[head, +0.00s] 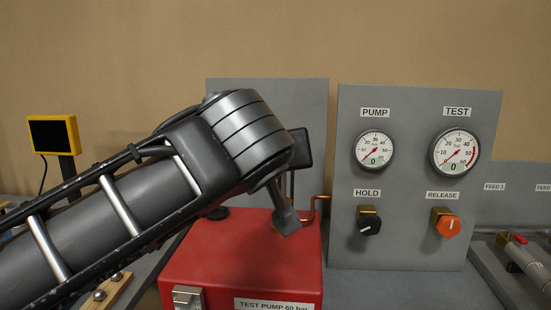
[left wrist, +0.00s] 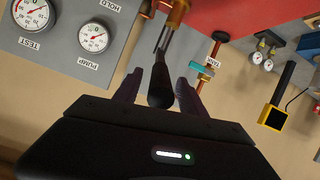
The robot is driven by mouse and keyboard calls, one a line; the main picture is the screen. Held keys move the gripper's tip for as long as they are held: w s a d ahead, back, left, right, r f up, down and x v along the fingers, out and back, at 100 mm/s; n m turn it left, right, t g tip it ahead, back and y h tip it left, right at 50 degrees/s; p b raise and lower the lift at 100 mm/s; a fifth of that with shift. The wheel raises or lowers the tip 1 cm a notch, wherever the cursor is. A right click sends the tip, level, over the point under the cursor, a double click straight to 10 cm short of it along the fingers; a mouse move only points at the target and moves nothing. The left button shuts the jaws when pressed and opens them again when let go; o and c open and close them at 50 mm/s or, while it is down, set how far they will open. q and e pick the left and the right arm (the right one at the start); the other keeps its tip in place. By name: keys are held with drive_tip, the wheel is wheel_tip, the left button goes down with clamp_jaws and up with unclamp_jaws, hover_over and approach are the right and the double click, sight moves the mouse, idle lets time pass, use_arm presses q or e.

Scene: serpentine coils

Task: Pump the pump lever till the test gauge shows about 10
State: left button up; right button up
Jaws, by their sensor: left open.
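The test gauge (head: 455,151) is on the grey panel at right; its needle points lower left and its digit reads 0. The pump gauge (head: 374,150) beside it also reads 0. The red test pump (head: 240,260) stands below my left arm. My left gripper (head: 285,210) is over the pump, mostly hidden behind its own wrist in the head view. In the left wrist view the black grip of the pump lever (left wrist: 160,84) lies between the open fingers of my left gripper (left wrist: 158,92), with a gap visible on the right side. My right gripper is out of view.
A black hold knob (head: 370,223) and an orange release knob (head: 446,223) sit below the gauges. A copper pipe (head: 313,206) runs from the pump towards the panel. A yellow-framed screen (head: 54,134) stands at left. Feed lines (head: 530,262) lie at far right.

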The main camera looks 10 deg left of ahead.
use_arm(q)
drive_tip(key=shift+x, duration=0.85)
drive_tip(key=shift+c, duration=0.6)
clamp_jaws()
